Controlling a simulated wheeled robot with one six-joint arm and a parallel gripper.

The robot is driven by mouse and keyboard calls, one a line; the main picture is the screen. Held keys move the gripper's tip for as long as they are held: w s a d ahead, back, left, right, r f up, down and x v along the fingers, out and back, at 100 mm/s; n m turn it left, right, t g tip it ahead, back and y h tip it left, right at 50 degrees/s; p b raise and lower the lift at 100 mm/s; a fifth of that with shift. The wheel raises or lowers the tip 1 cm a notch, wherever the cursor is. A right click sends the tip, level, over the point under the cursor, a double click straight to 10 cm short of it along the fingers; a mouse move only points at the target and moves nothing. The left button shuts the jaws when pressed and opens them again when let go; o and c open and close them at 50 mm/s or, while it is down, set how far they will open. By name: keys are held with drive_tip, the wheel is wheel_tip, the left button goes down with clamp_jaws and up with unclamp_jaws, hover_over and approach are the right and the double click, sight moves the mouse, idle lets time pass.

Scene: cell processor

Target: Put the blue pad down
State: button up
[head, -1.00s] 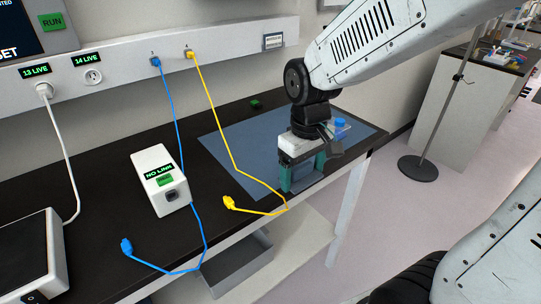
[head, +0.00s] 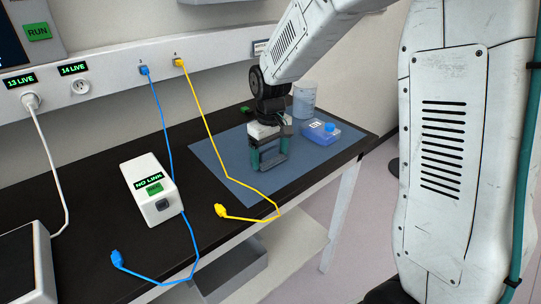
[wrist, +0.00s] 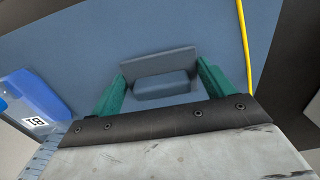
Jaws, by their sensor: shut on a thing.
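The blue pad (wrist: 160,85), a blue-grey block with an upright plate, sits between the green fingers of my gripper (wrist: 160,95) in the wrist view. My gripper (head: 269,160) is shut on it in the head view, pointing down over the blue mat (head: 222,160). The pad is low, at or near the mat. I cannot tell whether it touches. In the head view the fingers mostly hide it.
A blue-capped flask (head: 320,133) lies right of my gripper, with a translucent beaker (head: 304,100) behind. A yellow cable (head: 222,150) crosses the mat's left side. A white NO LINK box (head: 150,190) and blue cable (head: 168,130) stand further left.

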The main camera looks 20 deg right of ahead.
drive_tip(key=shift+f, duration=0.4)
